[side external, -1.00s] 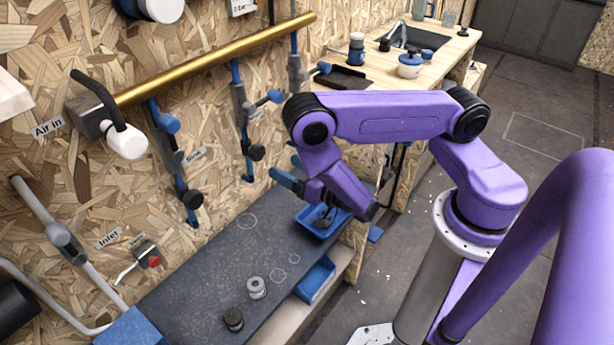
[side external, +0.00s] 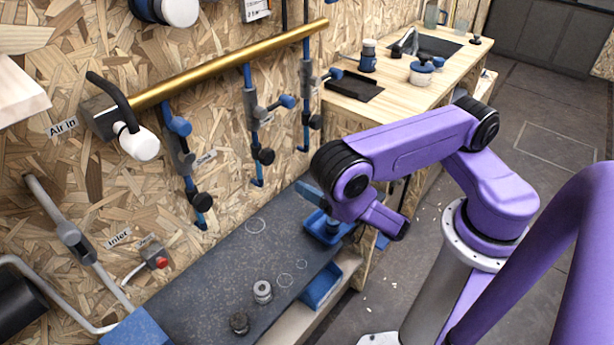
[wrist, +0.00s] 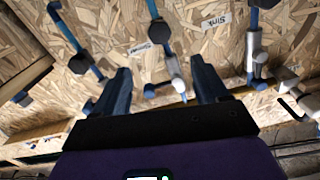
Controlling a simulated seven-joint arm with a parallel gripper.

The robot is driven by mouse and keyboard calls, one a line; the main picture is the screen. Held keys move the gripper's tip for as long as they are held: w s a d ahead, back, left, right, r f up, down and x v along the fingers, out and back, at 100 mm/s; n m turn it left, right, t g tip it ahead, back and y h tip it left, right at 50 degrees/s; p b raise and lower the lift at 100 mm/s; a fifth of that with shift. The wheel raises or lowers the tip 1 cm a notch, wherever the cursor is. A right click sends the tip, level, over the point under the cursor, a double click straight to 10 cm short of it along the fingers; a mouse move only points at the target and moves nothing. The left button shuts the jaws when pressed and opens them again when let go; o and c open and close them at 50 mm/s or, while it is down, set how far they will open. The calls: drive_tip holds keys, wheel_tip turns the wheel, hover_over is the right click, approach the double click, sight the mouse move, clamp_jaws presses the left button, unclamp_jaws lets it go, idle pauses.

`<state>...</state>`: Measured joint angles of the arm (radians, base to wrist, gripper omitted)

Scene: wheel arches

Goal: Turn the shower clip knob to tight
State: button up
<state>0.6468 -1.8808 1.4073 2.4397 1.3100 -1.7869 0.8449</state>
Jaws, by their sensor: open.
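The shower line (side external: 255,125) is the middle of three blue-and-grey pipe lines on the wall. It has a blue knob (side external: 288,101) at its side and a round black knob (side external: 266,156) lower down. In the wrist view, the black knob (wrist: 158,27) shows near a label that seems to read "Shower" (wrist: 138,47). I cannot tell which knob is the clip knob, or its setting. My gripper (wrist: 160,65) is open and empty, its fingers spread either side of this line in the picture, apparently short of it. The side view shows a blue finger (side external: 308,190); the rest is mostly hidden.
The sink line (side external: 180,150) and another line (side external: 306,85) flank it. A brass pipe (side external: 240,60) runs above. The dark bench (side external: 215,270) below holds a blue tray (side external: 320,235) and two small round parts. Bench space towards the wall is clear.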

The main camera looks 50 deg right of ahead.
sight(270, 158)
drive_tip(key=w+n, duration=0.1)
drive_tip(key=w, duration=0.4)
drive_tip(key=w+n, duration=0.2)
drive_tip(key=w, duration=0.3)
drive_tip(key=w+n, duration=0.1)
drive_tip(key=w, duration=0.5)
drive_tip(key=shift+a+n, duration=0.1)
drive_tip(key=shift+n, duration=0.3)
drive_tip(key=shift+s, duration=0.1)
drive_tip(key=c, duration=1)
